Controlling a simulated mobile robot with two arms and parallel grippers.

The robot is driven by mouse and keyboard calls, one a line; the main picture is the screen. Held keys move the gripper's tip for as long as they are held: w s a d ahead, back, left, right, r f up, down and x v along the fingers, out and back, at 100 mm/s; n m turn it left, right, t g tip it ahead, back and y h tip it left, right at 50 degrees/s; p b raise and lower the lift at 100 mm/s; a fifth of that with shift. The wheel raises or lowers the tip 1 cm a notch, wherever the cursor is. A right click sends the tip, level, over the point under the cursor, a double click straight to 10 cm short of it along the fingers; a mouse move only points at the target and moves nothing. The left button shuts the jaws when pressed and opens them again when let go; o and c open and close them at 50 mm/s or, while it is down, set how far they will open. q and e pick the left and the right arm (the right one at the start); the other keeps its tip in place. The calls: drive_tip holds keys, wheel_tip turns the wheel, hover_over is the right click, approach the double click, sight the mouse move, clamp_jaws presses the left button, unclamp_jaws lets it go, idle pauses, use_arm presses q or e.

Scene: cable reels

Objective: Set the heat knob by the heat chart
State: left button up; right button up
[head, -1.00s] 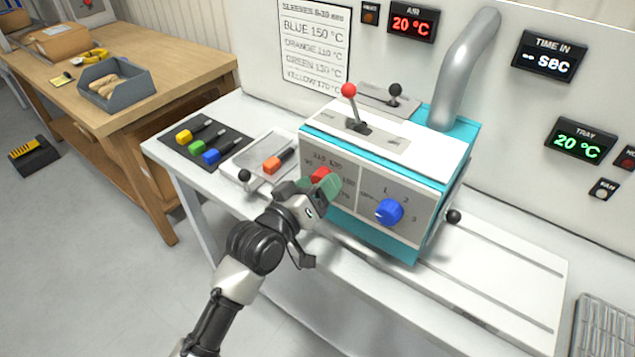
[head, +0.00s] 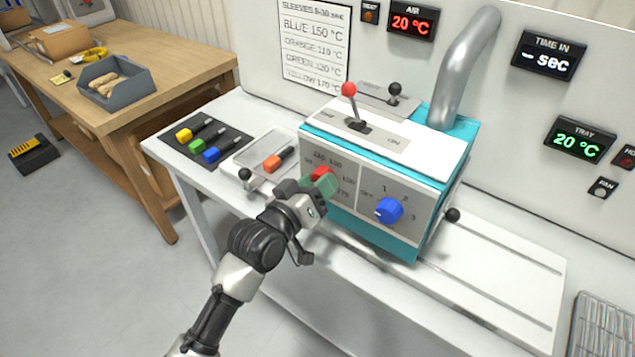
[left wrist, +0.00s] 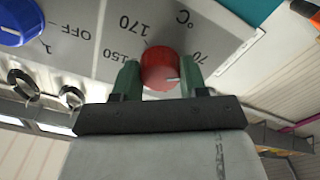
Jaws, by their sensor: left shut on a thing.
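The red heat knob (head: 321,172) is on the front of the teal and white machine (head: 350,200). My left gripper (head: 318,186) is shut on it; the green fingertips lie on either side of the red knob in the left wrist view (left wrist: 160,68). A pale mark on the knob points right in that view; the value it points to is unclear. Numbers such as 150 and 170 show around it. The heat chart (head: 313,48) on the wall lists blue 150, orange 110, green 130 and yellow 170 °C. My right gripper is out of view.
A blue knob (head: 389,210) sits to the right of the red one and also shows in the left wrist view (left wrist: 20,20). An orange-sleeved piece (head: 276,161) lies on the left tray. A red-tipped lever (head: 349,90) stands on top. The air display (head: 412,23) reads 20 °C.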

use_arm(q)
drive_tip(key=shift+a+m+p, duration=0.1)
drive_tip(key=shift+m+p, duration=2.55)
drive_tip(key=shift+m, duration=6.75)
drive_tip(key=o, duration=0.9)
drive_tip(key=shift+b+v, duration=1.25)
drive_tip(key=shift+v, duration=4.1)
